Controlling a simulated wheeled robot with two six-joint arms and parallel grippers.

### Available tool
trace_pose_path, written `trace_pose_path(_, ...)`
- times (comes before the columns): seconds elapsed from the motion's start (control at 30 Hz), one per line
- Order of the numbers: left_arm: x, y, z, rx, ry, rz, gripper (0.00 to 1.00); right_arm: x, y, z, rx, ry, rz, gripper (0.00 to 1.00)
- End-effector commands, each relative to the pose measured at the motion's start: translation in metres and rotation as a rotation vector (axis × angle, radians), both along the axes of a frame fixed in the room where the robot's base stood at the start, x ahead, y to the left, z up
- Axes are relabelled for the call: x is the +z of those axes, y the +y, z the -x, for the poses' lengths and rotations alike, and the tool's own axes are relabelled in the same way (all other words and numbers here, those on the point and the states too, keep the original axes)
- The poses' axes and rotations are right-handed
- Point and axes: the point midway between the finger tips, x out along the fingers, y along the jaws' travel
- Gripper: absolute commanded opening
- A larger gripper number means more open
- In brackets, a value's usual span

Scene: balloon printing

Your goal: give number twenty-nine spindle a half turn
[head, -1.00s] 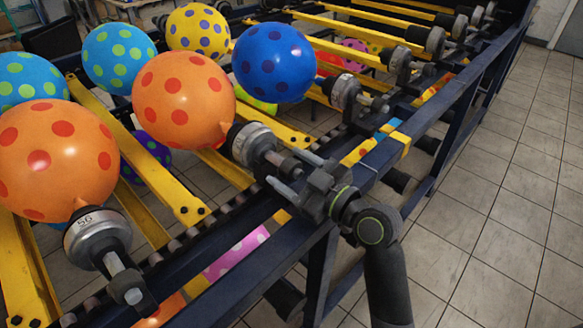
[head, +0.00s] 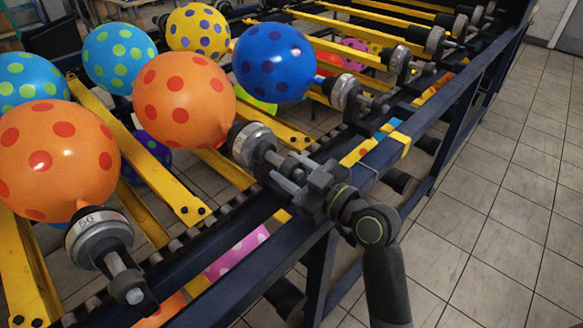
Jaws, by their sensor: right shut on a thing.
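My right gripper (head: 292,172) is shut on the shaft end of a spindle (head: 252,146), a grey and black hub with an orange, red-dotted balloon (head: 184,100) on it. No number can be read on this hub from here. A similar spindle (head: 98,230) stands at the lower left, with another orange, red-dotted balloon (head: 55,160). My left gripper is not in view.
A blue balloon (head: 273,63) sits on the spindle (head: 345,93) just beyond. Yellow bars (head: 165,182) and a dark blue rail (head: 200,268) frame the machine. The tiled floor (head: 490,200) at the right is clear.

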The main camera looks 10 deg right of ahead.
Motion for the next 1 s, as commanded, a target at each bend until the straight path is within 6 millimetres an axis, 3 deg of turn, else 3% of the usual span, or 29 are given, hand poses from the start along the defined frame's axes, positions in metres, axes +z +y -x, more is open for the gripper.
trace_pose_path(0.27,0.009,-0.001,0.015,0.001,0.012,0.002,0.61,0.002,0.000,0.000,0.000,0.110,-0.161,0.16)
trace_pose_path(0.53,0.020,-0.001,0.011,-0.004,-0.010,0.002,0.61,0.002,0.001,0.001,-0.001,0.251,-0.374,0.17)
trace_pose_path(1.0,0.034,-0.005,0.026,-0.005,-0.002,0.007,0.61,0.001,0.001,0.001,0.000,0.438,-0.660,0.16)
